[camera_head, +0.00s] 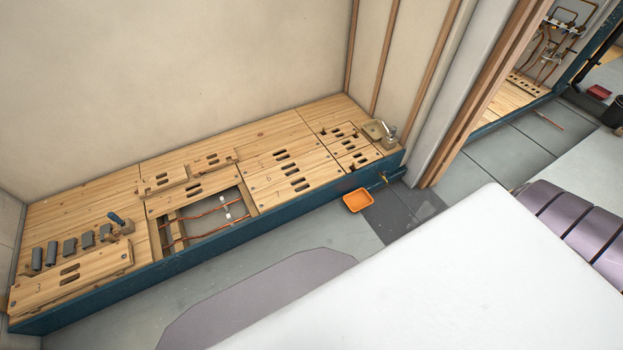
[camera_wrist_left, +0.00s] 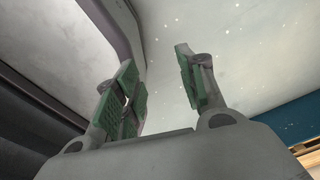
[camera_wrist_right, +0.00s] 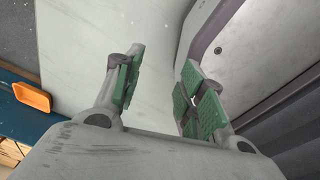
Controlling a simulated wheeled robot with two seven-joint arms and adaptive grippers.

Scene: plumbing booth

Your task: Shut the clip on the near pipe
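Two copper pipes run side by side in an open floor bay in the head view: a far pipe (camera_head: 193,216) and a near pipe (camera_head: 196,236). Small white clips (camera_head: 224,199) show at the bay's right part. They are too small to tell which is open or shut. My left gripper (camera_wrist_left: 155,58) is open and empty in the left wrist view. My right gripper (camera_wrist_right: 163,57) is open and empty in the right wrist view. Neither gripper shows in the head view, and both are away from the pipes.
The raised wooden floor (camera_head: 88,212) has a blue front edge (camera_head: 100,292). Grey pieces (camera_head: 53,250) and a blue-handled tool (camera_head: 117,218) lie at its left. An orange tray (camera_head: 358,200) sits on the floor in front. A wall (camera_head: 180,70) stands behind. Floor before the bay is clear.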

